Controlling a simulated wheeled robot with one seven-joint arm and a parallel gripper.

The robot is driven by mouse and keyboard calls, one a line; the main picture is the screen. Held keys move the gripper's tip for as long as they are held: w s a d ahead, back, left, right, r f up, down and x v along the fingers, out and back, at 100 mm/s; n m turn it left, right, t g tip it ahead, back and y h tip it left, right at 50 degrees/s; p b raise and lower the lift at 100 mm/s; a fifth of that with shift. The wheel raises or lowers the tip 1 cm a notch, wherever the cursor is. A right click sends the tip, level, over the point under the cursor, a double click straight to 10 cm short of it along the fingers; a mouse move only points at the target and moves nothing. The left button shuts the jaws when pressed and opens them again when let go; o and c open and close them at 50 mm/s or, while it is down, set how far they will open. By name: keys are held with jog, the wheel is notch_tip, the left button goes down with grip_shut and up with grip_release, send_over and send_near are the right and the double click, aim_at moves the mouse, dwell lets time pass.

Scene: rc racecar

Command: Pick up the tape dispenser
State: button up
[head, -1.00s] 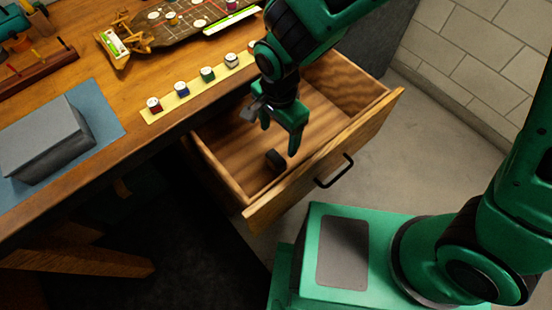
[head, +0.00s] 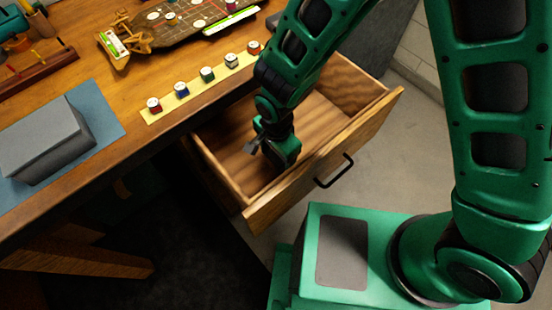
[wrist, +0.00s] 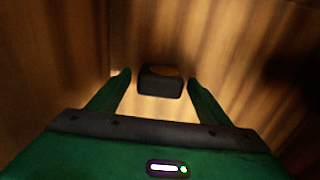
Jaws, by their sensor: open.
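The tape dispenser (wrist: 160,82) is a small dark block with a brownish top, lying on the drawer floor. In the wrist view it shows just beyond and between the two green fingertips of my gripper (wrist: 157,78). The fingers are spread, one on each side of it, with a gap on both sides. In the head view my gripper (head: 280,158) is down inside the open drawer, and its body hides the dispenser.
The wooden drawer (head: 262,215) is pulled out, with walls close around my gripper and a black handle (head: 334,171) in front. The desk (head: 95,80) holds a yellow strip of small jars (head: 207,74), a grey box (head: 50,135) and a model vehicle.

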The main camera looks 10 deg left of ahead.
aim_at(276, 157)
jog(key=shift+f, duration=0.4)
jog(key=c, duration=1.2)
jog(key=shift+r, duration=0.15)
notch_tip(276, 157, up, 10)
jog(key=shift+f, duration=0.1)
